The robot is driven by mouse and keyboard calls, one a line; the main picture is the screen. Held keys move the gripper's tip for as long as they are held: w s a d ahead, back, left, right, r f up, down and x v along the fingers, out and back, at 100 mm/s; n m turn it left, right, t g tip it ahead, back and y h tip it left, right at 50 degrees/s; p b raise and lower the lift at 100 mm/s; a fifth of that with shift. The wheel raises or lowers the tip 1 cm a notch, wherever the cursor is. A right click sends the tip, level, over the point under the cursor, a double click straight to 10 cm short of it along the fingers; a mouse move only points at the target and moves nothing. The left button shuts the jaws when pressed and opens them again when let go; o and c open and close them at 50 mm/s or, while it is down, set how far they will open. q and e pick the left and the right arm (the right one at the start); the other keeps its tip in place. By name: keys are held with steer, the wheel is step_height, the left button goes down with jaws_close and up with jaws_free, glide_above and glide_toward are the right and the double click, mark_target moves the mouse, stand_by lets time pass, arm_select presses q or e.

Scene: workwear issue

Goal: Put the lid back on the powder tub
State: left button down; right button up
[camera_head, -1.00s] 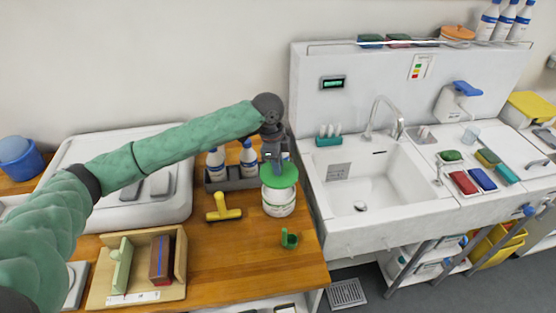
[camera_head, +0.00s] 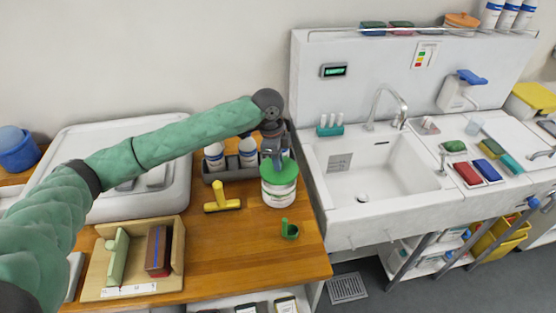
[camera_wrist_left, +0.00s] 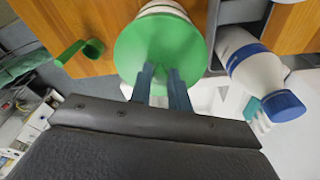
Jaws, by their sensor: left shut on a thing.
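The powder tub (camera_head: 279,194) is a white round tub with a printed label, upright on the wooden counter. The green round lid (camera_head: 283,171) is level over the tub's mouth and covers it. I cannot tell whether the lid is fully seated or a hair above the rim. My left gripper (camera_head: 275,158) points down from above and is shut on the lid's top. In the left wrist view the fingers (camera_wrist_left: 160,80) meet the middle of the lid (camera_wrist_left: 150,38), and a strip of the tub (camera_wrist_left: 163,6) shows beyond it. My right gripper is not in view.
A green scoop (camera_head: 289,230) stands in front of the tub, and a yellow scraper-like tool (camera_head: 222,204) lies to its left. A grey caddy (camera_head: 232,174) with white bottles is behind. A wooden box (camera_head: 178,284) sits at front left. The sink (camera_head: 375,172) is right.

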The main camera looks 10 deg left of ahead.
arm_select(q)
steer(key=shift+f, duration=1.4)
steer(key=shift+p, duration=0.35)
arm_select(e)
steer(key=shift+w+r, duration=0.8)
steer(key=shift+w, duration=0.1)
arm_select(q)
steer(key=shift+p, duration=0.3)
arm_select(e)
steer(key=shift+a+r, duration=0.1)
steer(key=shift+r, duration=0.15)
